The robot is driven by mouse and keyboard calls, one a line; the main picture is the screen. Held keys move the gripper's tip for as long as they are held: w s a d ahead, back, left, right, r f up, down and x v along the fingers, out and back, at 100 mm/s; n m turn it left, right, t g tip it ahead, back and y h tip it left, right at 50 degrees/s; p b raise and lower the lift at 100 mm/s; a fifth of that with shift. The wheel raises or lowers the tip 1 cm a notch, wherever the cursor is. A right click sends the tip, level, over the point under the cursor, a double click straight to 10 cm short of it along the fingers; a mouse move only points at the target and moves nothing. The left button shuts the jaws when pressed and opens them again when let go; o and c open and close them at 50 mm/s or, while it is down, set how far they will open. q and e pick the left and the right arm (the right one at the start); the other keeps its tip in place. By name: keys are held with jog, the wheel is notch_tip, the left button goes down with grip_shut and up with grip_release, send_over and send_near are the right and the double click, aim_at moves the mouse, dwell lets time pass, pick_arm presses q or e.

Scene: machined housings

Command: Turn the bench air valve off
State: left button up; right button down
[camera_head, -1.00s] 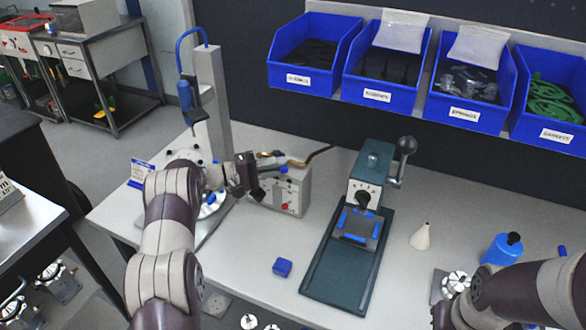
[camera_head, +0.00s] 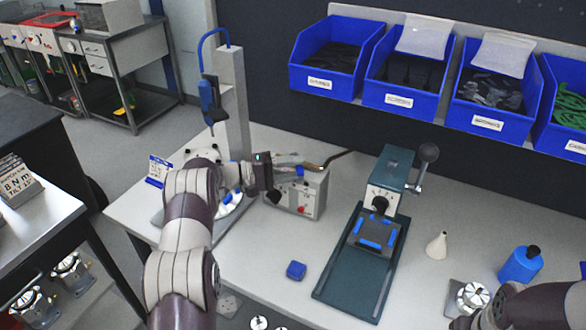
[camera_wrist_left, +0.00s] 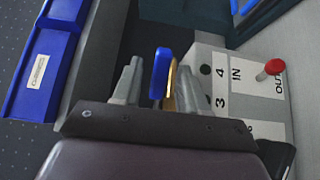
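The valve's blue lever (camera_wrist_left: 161,72) stands on a brass-coloured part beside a light grey box (camera_wrist_left: 232,82) in the left wrist view. The box is marked "IN" and "OUT" and carries a red knob (camera_wrist_left: 272,68). My left gripper (camera_wrist_left: 158,84) is open, with one finger on each side of the lever and visible gaps between. In the head view the grey box (camera_head: 303,187) stands on the bench, with a small blue part (camera_head: 300,171) at its top. My left gripper (camera_head: 284,165) reaches it from the left. My right arm is at the lower right; its fingers are not clear.
A teal press (camera_head: 345,270) with a side handle stands right of the box. A blue block (camera_head: 296,270), white cone (camera_head: 437,246) and blue bottle (camera_head: 520,265) are on the bench (camera_head: 265,240). A grey column (camera_head: 233,100) rises behind my left arm. Blue bins (camera_head: 340,60) hang above.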

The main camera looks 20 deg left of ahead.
pick_arm(q)
jog(key=b+v, duration=0.3)
jog(key=v, duration=0.9)
jog(key=shift+s+a, duration=0.15)
jog(key=shift+a, duration=0.15)
